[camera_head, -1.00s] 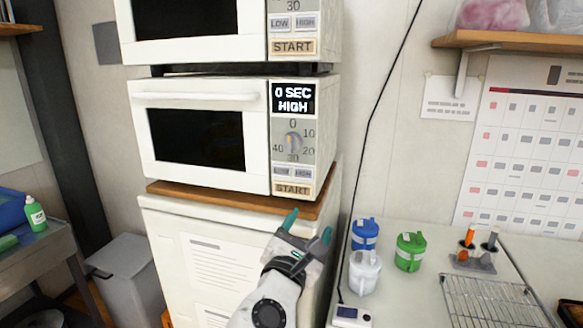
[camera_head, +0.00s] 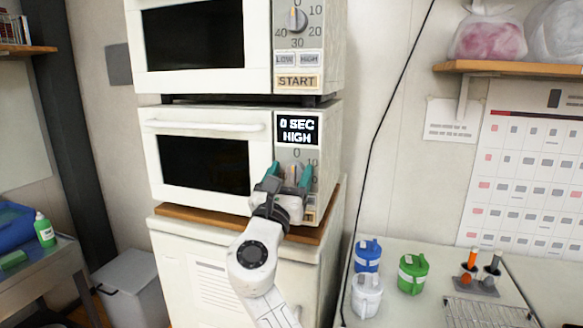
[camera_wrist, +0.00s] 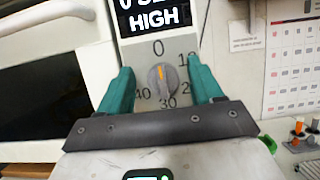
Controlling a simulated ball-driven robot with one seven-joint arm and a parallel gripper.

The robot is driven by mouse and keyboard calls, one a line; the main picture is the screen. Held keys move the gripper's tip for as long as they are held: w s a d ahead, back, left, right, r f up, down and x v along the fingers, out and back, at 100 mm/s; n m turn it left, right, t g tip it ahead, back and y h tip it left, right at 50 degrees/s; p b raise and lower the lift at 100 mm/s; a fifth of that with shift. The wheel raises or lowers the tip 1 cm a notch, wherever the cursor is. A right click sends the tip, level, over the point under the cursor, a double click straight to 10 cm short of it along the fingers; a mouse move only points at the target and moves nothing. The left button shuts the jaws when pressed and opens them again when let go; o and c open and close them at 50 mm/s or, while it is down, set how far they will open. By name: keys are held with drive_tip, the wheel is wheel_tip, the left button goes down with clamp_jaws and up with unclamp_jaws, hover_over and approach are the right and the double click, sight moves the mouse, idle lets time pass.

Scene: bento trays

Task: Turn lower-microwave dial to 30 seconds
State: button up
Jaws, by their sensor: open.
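The lower microwave (camera_head: 155,125) is white, with its door shut. Its display (camera_head: 298,131) reads 0 SEC, HIGH. In the wrist view the grey dial (camera_wrist: 163,81) has an orange mark that points up at 0; 10, 30 and 40 show around it, and the 20 is partly covered by a finger. My gripper (camera_head: 289,176) is in front of the dial panel in the head view and covers most of the dial there. In the wrist view the teal fingers of my gripper (camera_wrist: 160,86) are open, one on each side of the dial, with visible gaps; contact does not show.
The upper microwave (camera_head: 258,50) stands on top of the lower one. A wooden board (camera_head: 185,213) lies beneath the lower microwave, on a white cabinet. Blue (camera_head: 368,254), white (camera_head: 366,292) and green (camera_head: 412,272) lidded cups stand on the counter at right. A black cable hangs along the wall.

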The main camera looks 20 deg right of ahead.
drive_tip(key=shift+w+d+r, duration=0.2)
drive_tip(key=shift+w+d, duration=0.1)
drive_tip(key=shift+w, duration=0.1)
drive_tip(key=c, duration=1)
